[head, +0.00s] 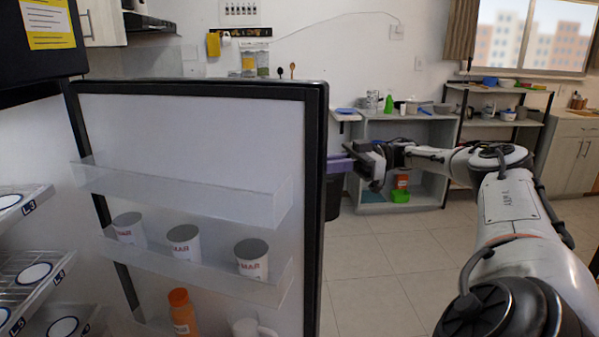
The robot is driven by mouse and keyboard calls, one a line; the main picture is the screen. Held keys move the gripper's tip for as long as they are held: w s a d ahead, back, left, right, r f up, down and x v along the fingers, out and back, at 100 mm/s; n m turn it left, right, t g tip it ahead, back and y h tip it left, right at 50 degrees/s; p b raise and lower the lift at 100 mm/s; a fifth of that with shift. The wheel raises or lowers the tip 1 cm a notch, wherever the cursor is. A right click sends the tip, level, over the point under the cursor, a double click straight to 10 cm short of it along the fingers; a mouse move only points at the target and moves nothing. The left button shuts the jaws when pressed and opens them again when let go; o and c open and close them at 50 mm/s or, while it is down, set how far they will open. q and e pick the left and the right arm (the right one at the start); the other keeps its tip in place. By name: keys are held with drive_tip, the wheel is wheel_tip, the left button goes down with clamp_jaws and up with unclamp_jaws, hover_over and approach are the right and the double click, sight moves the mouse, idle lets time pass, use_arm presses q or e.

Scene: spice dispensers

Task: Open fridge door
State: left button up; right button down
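The fridge door (190,125) stands wide open on the left, its white inner side facing me and its dark edge (314,200) toward the right. Door bins hold several white cups (185,243) and an orange-capped bottle (182,312). The fridge interior shows wire shelves (30,270) with labels at the far left. My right arm reaches in from the right, and its gripper (358,160) is at the outer side of the door's free edge. The door edge partly hides the fingers, so their grip on any handle cannot be seen. My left gripper is not in view.
A grey shelf unit (430,140) with bottles and bowls stands behind my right gripper. A dark rack (500,120) and a cabinet (573,155) are at the back right. The tiled floor (385,285) between the door and my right arm is clear.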

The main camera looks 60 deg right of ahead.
drive_tip(key=shift+w+d, duration=0.15)
drive_tip(key=shift+d, duration=0.05)
idle(0.3)
drive_tip(key=c, duration=1.7)
unclamp_jaws()
drive_tip(key=shift+c, duration=0.2)
